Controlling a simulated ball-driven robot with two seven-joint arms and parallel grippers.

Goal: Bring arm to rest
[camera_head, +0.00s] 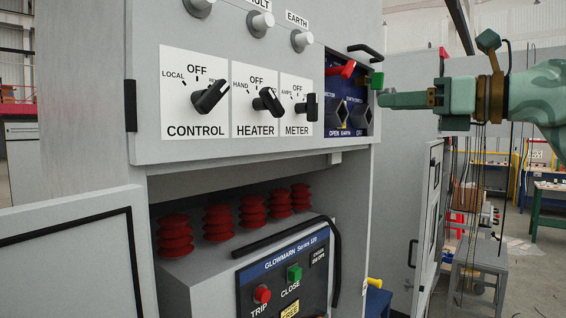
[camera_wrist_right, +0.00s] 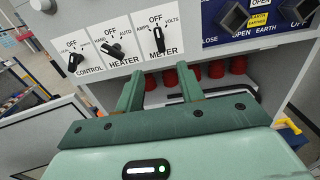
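My right gripper (camera_head: 384,99) comes in from the right in the head view, its fingers pointing left beside the switchgear cabinet (camera_head: 350,205). It also shows in the right wrist view (camera_wrist_right: 161,72), where its two green fingers stand apart with nothing between them. The gripper is in front of the cabinet face and appears clear of it. In the head view, the fingers overlap each other, so their gap is hidden there. My left gripper is in neither view.
The panel has a control knob (camera_head: 210,96), a heater knob (camera_head: 268,101) and a meter knob (camera_head: 311,107). A recess holds a red lever (camera_head: 341,70) and a green lever (camera_head: 376,81). Below sits a breaker (camera_head: 285,268) with red insulators. An open door (camera_head: 75,262) stands at left.

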